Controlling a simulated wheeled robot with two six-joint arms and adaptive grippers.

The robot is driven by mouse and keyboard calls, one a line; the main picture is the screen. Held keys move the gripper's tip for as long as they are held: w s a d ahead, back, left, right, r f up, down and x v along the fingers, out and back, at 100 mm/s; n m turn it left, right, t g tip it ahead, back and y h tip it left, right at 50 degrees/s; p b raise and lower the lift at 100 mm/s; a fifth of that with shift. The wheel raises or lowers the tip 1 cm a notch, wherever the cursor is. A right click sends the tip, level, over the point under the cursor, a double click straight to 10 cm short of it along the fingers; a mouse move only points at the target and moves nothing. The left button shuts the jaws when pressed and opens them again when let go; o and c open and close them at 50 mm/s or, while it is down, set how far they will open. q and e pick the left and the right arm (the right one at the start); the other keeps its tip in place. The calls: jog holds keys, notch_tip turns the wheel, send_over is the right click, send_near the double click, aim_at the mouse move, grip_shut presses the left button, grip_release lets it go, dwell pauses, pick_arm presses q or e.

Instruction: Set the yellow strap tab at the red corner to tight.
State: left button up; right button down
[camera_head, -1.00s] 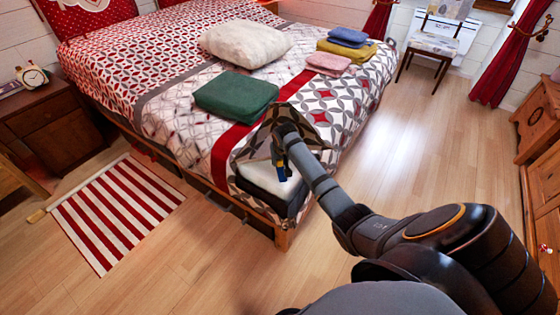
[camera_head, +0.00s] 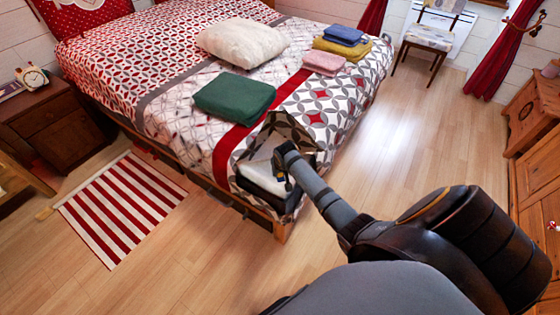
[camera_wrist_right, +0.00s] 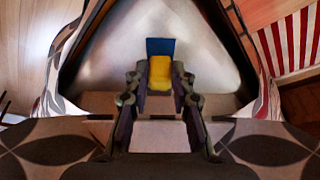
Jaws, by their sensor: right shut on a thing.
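The bed's near corner shows a folded-back patterned cover (camera_head: 291,123) over a bare white mattress corner (camera_head: 258,170). My right gripper (camera_head: 284,170) is at this corner. In the right wrist view its fingers (camera_wrist_right: 160,92) are shut on the yellow strap tab (camera_wrist_right: 160,74), which sits between the fingertips. A blue piece (camera_wrist_right: 159,46) lies just beyond the tab, against the white mattress surface (camera_wrist_right: 195,45). The tab is small and mostly hidden in the head view. I cannot make out a clear red corner marking. My left gripper is not in view.
On the bed lie a green folded cloth (camera_head: 234,98), a white pillow (camera_head: 242,42), and pink (camera_head: 324,61), yellow (camera_head: 343,48) and blue (camera_head: 344,35) folded cloths. A striped rug (camera_head: 121,208) lies left of the bed. Open wooden floor is to the right.

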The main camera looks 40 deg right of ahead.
jog(key=c, duration=1.1)
grip_release()
jog(key=shift+s+a, duration=0.1)
jog(key=shift+s, duration=0.05)
jog(key=shift+r, duration=0.1)
jog(key=v, duration=1.1)
jog(key=shift+s+r, duration=0.15)
jog(key=shift+r, duration=0.2)
